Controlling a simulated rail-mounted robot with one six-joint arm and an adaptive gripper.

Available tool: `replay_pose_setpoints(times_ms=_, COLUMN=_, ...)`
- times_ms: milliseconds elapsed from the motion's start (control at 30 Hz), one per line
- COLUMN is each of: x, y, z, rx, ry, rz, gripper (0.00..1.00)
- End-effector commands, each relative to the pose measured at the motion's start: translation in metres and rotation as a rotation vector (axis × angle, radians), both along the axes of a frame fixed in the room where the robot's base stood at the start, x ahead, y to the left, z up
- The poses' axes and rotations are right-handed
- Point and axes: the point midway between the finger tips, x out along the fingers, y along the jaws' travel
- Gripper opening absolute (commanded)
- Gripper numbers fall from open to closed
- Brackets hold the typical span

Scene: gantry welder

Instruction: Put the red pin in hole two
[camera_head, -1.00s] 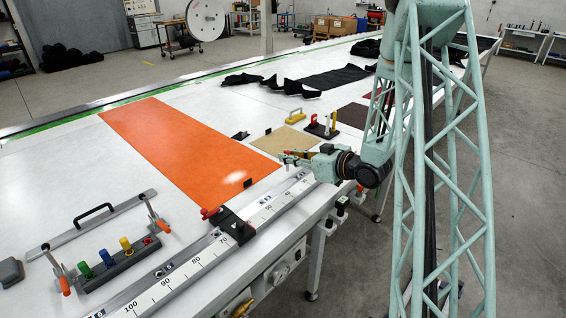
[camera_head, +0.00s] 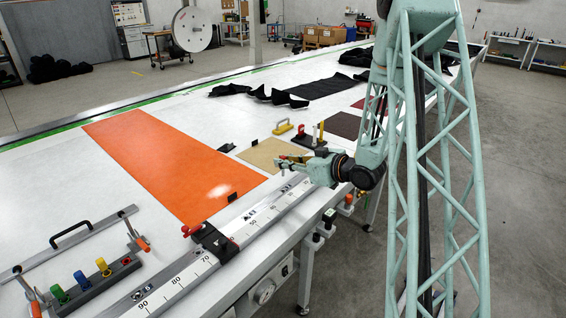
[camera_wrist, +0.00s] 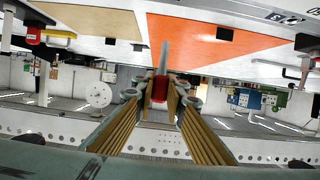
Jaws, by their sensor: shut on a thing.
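My gripper (camera_wrist: 160,92) is shut on the red pin (camera_wrist: 160,87), whose grey shaft points away from the fingers in the wrist view. In the head view my gripper (camera_head: 287,160) is small, near the tan mat at the table's front edge. A long metal ruler (camera_head: 180,283) with printed numbers runs along that edge. Small plates with dark spots (camera_head: 138,295) sit on it; I cannot read which is hole two. A dark pin rack (camera_head: 98,287) at lower left holds green, blue and yellow pins. Its right-end place is red (camera_head: 126,260) and looks empty.
A black clamp block (camera_head: 214,242) with a red knob sits on the ruler. An orange sheet (camera_head: 160,160) and tan mat (camera_head: 262,153) lie flat. A stand with upright red and yellow pieces (camera_head: 318,138) is behind my gripper.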

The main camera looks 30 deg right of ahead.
Motion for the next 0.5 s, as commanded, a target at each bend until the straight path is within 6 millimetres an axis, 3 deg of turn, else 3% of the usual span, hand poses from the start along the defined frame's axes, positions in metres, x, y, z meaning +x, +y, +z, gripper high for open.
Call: replay_pose_setpoints(times_ms=500, x=0.0, y=0.0, z=-0.024, rx=0.001, ry=0.001, rz=0.0, gripper=0.01)
